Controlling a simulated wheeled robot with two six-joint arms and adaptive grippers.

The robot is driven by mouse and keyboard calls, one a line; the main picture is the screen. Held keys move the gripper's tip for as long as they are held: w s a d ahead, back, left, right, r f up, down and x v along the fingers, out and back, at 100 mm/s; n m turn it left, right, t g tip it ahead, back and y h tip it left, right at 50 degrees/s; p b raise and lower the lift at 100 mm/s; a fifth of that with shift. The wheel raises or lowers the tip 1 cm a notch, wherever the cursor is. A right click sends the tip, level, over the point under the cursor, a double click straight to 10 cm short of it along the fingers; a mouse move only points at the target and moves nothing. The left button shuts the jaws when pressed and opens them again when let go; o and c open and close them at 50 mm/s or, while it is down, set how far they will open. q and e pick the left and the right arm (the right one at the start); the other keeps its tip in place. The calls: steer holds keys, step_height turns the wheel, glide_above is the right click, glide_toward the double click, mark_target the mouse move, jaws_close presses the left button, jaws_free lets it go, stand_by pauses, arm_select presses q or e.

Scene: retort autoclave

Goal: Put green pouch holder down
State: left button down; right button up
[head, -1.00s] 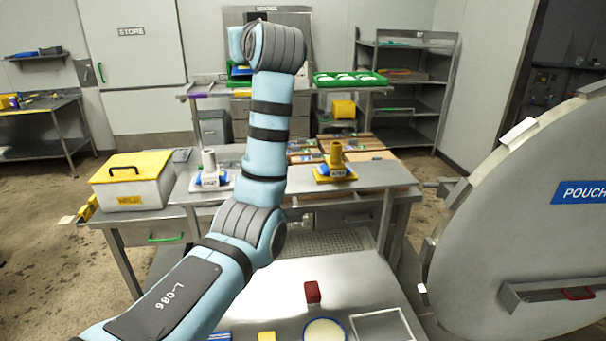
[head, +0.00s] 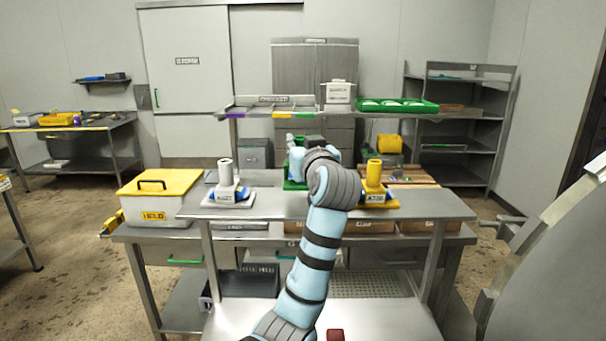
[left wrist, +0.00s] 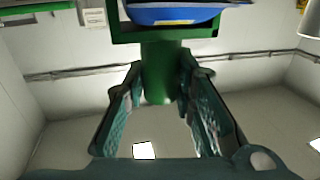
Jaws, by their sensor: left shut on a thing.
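The green pouch holder shows in the left wrist view as a green post (left wrist: 162,60) with a green base, and a blue pouch (left wrist: 172,14) on it. My left gripper (left wrist: 161,75) is shut on the post, one finger on each side. In the head view the holder (head: 292,184) is mostly hidden behind my left arm, between the white holder (head: 227,190) and the yellow holder (head: 374,185). My left gripper (head: 306,143) is partly hidden there by the wrist. I cannot tell whether the base touches the bench (head: 270,206). My right gripper is out of view.
White and yellow holders stand upright on the bench, close on either side of my left arm. A yellow-lidded box (head: 160,203) stands at left. A raised shelf (head: 300,112) behind carries a green tray (head: 397,105) and a white box (head: 338,93).

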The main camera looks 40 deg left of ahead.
arm_select(q)
step_height(320, 180, down, 5)
steer(key=shift+s+r, duration=0.1)
steer(key=c, duration=1.3)
jaws_free()
steer(key=shift+c, duration=0.2)
steer(key=shift+d, duration=0.1)
steer(key=shift+s+d, duration=0.2)
steer(key=shift+d, duration=0.05)
steer(key=b+v, duration=0.1)
steer(key=v, duration=1)
